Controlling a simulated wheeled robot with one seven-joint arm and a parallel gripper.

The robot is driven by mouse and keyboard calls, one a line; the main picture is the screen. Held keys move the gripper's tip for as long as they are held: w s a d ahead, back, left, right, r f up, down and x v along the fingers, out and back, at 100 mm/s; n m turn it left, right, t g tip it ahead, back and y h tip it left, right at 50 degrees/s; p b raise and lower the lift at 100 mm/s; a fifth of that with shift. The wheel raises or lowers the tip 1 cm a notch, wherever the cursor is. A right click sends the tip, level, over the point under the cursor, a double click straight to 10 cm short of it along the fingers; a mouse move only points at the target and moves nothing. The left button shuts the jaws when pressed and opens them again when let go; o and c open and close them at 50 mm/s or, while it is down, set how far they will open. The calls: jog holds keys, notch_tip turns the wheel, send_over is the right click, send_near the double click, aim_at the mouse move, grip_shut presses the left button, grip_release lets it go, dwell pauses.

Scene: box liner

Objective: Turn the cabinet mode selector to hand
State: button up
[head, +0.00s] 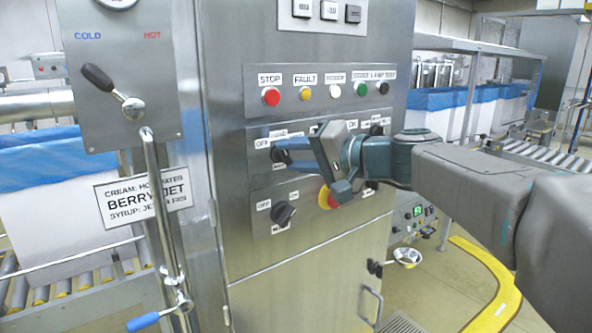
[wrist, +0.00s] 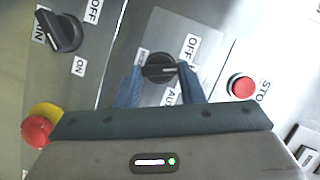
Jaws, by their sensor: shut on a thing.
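The mode selector is a black knob (wrist: 159,69) with a pale pointer line, on the cabinet panel. In the wrist view the line runs roughly left to right across the picture. An OFF label sits above right of it and a partly covered "AU..." label below it. My gripper (wrist: 160,78) has one blue finger on each side of the knob and is shut on it. An OFF label and a partly hidden label show there.
Below is another black OFF/ON knob (head: 283,214), with a red emergency button on yellow (head: 326,197) close under my gripper. Above is a row with the red STOP button (head: 271,96) and other coloured lamps. A lever valve (head: 113,90) stands left.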

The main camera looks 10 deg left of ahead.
jog(key=m+y+b, duration=0.1)
jog(key=m+b, duration=0.3)
jog(key=shift+f+y, duration=0.35)
jog(key=shift+y, duration=0.05)
jog(key=shift+b, duration=0.3)
jog(key=o, duration=1)
jog(key=shift+r, duration=0.1)
jog(key=shift+d, duration=0.1)
jog(key=b+v, duration=0.1)
jog(key=v, duration=1.2)
jog(key=shift+d, duration=0.4)
jog(key=shift+s, duration=0.1)
